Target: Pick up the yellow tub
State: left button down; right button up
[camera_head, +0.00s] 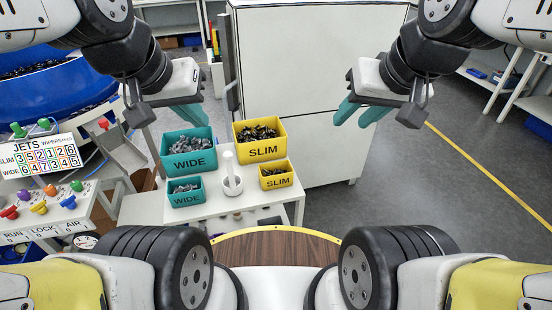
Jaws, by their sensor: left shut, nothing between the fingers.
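Two yellow tubs labelled SLIM stand on a white table. The large yellow tub (262,151) is at the back right, filled with dark connectors. The small yellow tub (277,183) is in front of it, also holding dark pieces. My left gripper (192,114) is shut and empty, held above and behind the teal tubs, to the left of the yellow ones. My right gripper (350,114) is open and empty, in the air to the right of the yellow tubs. Neither gripper touches a tub.
A large teal tub (189,164) and a small teal tub (186,199), both labelled WIDE, stand on the left of the white table (215,210). A white post on a round base (232,184) stands between the tubs. A control panel (45,208) is at left, a white cabinet (320,70) behind.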

aim_at(276, 176)
jog(key=k+l+u, duration=0.1)
jog(key=l+u, duration=0.25)
jog(key=k+l+u, duration=0.1)
jog(key=u, duration=0.25)
jog(key=k+l+u, duration=0.15)
jog(key=u, duration=0.2)
